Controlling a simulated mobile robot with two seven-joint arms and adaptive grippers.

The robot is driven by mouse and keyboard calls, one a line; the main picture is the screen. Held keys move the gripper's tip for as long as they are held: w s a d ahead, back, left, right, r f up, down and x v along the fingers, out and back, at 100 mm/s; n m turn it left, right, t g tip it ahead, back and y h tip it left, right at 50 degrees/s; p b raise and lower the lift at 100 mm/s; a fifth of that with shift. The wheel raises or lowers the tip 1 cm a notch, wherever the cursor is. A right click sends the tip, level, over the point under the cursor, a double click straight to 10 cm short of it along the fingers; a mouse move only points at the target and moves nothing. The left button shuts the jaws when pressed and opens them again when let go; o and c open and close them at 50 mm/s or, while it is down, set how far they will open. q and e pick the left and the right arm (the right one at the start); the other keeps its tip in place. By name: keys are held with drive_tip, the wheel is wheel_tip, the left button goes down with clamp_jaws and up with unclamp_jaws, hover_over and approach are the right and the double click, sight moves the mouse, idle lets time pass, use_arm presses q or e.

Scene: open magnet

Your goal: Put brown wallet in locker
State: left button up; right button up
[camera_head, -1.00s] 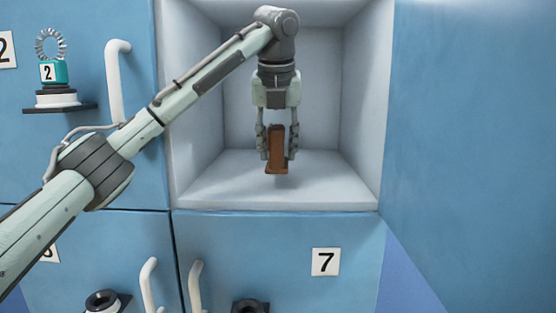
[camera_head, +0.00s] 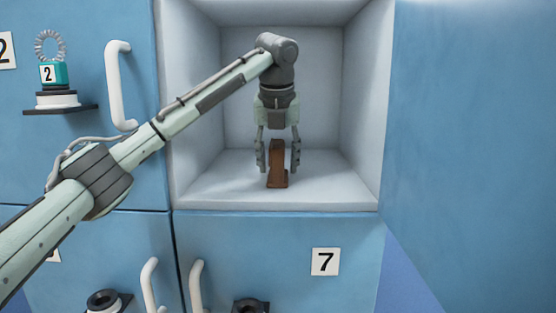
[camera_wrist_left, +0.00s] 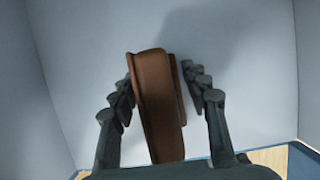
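The brown wallet (camera_head: 278,165) stands upright on the floor of the open locker (camera_head: 330,192), a little behind its front edge. My left gripper (camera_head: 278,160) points down into the locker with its fingers on either side of the wallet. The fingers are spread, with gaps beside the wallet in the head view. In the left wrist view, the wallet (camera_wrist_left: 158,105) stands between the open fingers, nearer the left one; I cannot tell if that finger touches it. My right gripper is not in view.
The open locker door (camera_head: 470,150) is at the right. Locker 7 (camera_head: 325,262) is below. The rest of the locker is empty.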

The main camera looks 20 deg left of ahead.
sight(278, 143)
use_arm(q)
drive_tip(key=shift+o, duration=0.7)
drive_tip(key=shift+r, duration=0.3)
drive_tip(key=v, duration=0.7)
drive_tip(key=shift+s+r, duration=0.1)
drive_tip(key=shift+s, duration=0.05)
